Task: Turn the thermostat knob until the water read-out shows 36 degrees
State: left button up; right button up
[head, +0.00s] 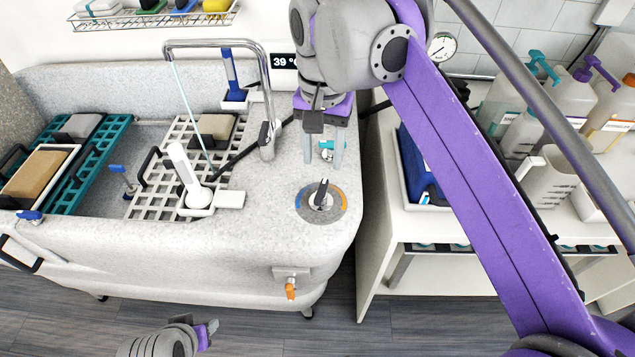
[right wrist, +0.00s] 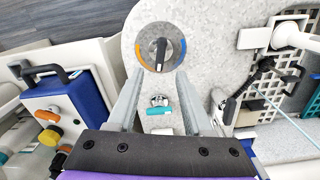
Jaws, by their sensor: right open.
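The thermostat knob (head: 321,198) is a dark lever on a round dial with a blue and orange ring, set in the speckled tub rim. It also shows in the right wrist view (right wrist: 161,50) at the top middle. The water read-out (head: 284,61) shows 39 degrees, partly covered by my right arm. My right gripper (head: 324,160) is open and empty above the rim, behind the knob and apart from it. In the right wrist view its fingers (right wrist: 158,100) point toward the dial. My left gripper (head: 207,332) shows at the bottom of the head view; its jaws are unclear.
A curved metal tap (head: 266,100) with running water stands left of my right gripper. A small teal-handled fitting (right wrist: 159,110) lies between my fingers' view lines. A shelf with bottles (head: 553,90) and a blue case (right wrist: 60,98) stands right of the tub.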

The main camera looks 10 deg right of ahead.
aim_at(322, 189)
notch_tip(322, 189, down, 8)
jog(key=shift+f+b, duration=0.25)
jog(key=shift+b, duration=0.5)
grip_shut()
